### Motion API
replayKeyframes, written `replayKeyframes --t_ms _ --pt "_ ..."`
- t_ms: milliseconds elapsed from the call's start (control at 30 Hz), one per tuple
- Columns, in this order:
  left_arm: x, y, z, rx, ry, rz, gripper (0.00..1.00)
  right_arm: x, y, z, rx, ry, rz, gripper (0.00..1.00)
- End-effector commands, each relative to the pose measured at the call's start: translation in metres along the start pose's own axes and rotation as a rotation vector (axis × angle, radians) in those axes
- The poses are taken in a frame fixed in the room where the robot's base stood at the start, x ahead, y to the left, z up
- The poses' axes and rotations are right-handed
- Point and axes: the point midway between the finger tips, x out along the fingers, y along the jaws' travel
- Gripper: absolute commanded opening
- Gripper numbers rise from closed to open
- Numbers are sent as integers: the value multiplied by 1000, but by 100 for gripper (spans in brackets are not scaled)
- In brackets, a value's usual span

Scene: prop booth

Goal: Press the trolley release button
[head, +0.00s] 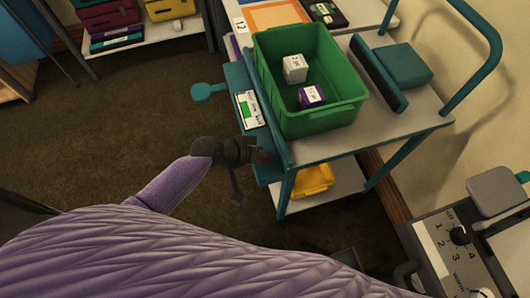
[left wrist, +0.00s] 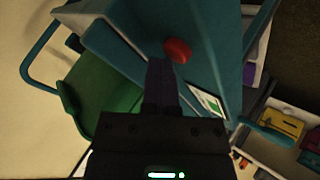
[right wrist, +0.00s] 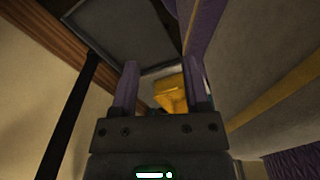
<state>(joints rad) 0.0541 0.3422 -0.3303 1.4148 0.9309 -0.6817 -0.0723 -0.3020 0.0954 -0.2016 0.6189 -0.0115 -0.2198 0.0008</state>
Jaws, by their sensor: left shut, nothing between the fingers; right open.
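The red release button (left wrist: 177,51) shows on the trolley's teal side panel in the left wrist view. In the head view a bit of the red button (head: 263,156) shows at the end of my left gripper. The trolley (head: 400,128) has a teal frame and a pale top. My left gripper (left wrist: 161,64) is shut and empty, its tips close beside the button; I cannot tell whether they touch it. It also shows in the head view (head: 257,153). My right gripper (right wrist: 161,66) is open and empty, seen only in the right wrist view.
A green bin (head: 313,124) with a white block (head: 295,68) and a purple block (head: 311,96) stands on the trolley. A teal paddle (head: 207,91) juts from its side. A yellow bin (head: 313,181) sits below. A control panel (head: 452,240) is at lower right. Floor on the left is clear.

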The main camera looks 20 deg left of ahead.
Motion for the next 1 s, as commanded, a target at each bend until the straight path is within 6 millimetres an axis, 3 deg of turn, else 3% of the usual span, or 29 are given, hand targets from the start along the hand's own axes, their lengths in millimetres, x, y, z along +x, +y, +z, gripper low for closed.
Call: replayKeyframes --t_ms 233,633,1000 --pt "-11 8 -8 0 -1 0 0 -16 1 -2 0 5 1 59" --pt "-14 10 -10 0 0 0 0 -19 1 -3 -1 6 2 59" --pt "-40 29 -29 0 1 0 0 -55 3 -8 0 15 4 59"
